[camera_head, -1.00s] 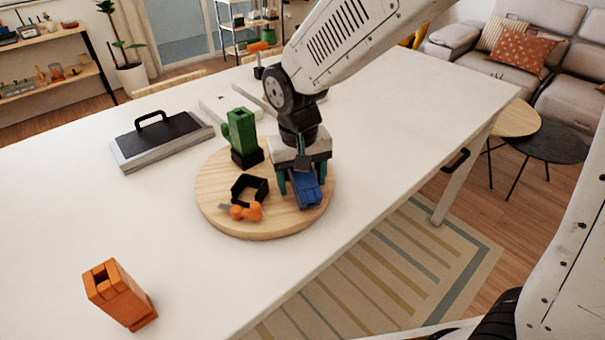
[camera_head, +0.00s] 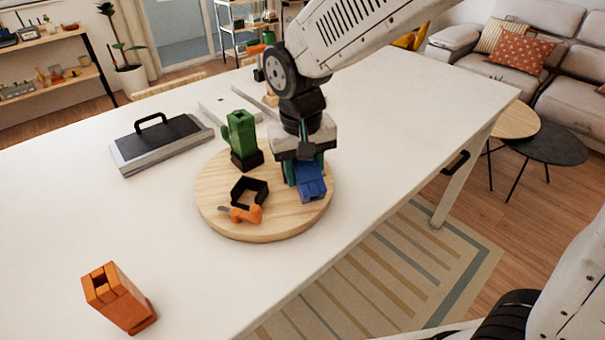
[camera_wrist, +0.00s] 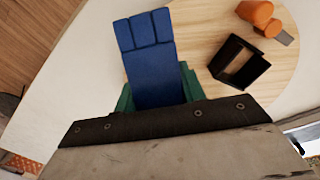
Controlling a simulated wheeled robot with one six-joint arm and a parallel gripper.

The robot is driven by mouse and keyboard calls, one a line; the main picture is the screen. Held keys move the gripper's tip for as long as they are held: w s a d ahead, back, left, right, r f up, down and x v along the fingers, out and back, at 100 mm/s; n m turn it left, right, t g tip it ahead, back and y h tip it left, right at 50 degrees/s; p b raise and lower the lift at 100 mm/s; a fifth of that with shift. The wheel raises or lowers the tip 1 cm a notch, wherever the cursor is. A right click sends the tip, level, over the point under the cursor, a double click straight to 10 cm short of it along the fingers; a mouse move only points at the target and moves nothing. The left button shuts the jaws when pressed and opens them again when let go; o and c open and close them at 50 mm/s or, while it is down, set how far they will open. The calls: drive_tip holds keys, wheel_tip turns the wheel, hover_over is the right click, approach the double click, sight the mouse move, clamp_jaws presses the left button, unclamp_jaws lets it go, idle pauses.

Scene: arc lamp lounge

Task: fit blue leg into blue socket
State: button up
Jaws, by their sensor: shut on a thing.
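The blue leg (camera_head: 311,186) is a blocky blue piece with grooves at its end, at the right side of the round wooden board (camera_head: 222,216). My gripper (camera_head: 305,172) is over it, with green fingers shut on its two sides. In the wrist view the blue leg (camera_wrist: 150,62) stretches out from between the fingers of my gripper (camera_wrist: 158,92). I cannot tell whether it still touches the board. I cannot make out a separate blue socket in any view.
On the board stand a green block with a black base (camera_head: 242,138), an open black frame (camera_head: 249,191) and a small orange piece (camera_head: 245,214). An orange hollow block (camera_head: 119,298) stands front left. A grey case with a handle (camera_head: 162,146) lies behind. The white table is clear between them.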

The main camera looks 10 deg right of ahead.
drive_tip(key=s+d+r, duration=0.1)
drive_tip(key=s+d, duration=0.3)
drive_tip(key=s, duration=1)
drive_tip(key=shift+d+r, duration=0.15)
drive_tip(key=shift+d, duration=0.05)
drive_tip(key=w+a, duration=0.1)
drive_tip(key=w, duration=0.3)
drive_tip(key=w+a+f, duration=0.1)
drive_tip(key=w+a, duration=0.1)
drive_tip(key=w, duration=0.3)
drive_tip(key=w+a, duration=0.1)
drive_tip(key=w, duration=0.4)
drive_tip(key=shift+w+a+f, duration=0.2)
drive_tip(key=shift+w+a, duration=0.05)
drive_tip(key=shift+a, duration=0.05)
drive_tip(key=shift+w+f, duration=0.15)
drive_tip(key=shift+f, duration=0.65)
drive_tip(key=shift+w+f, duration=0.15)
drive_tip(key=shift+f, duration=0.65)
drive_tip(key=shift+a+f, duration=0.1)
drive_tip(key=o, duration=1.2)
drive_tip(key=shift+f, duration=0.1)
drive_tip(key=shift+s+r, duration=0.2)
drive_tip(key=shift+r, duration=1.8)
drive_tip(key=shift+s+r, duration=0.15)
drive_tip(key=shift+r, duration=1.8)
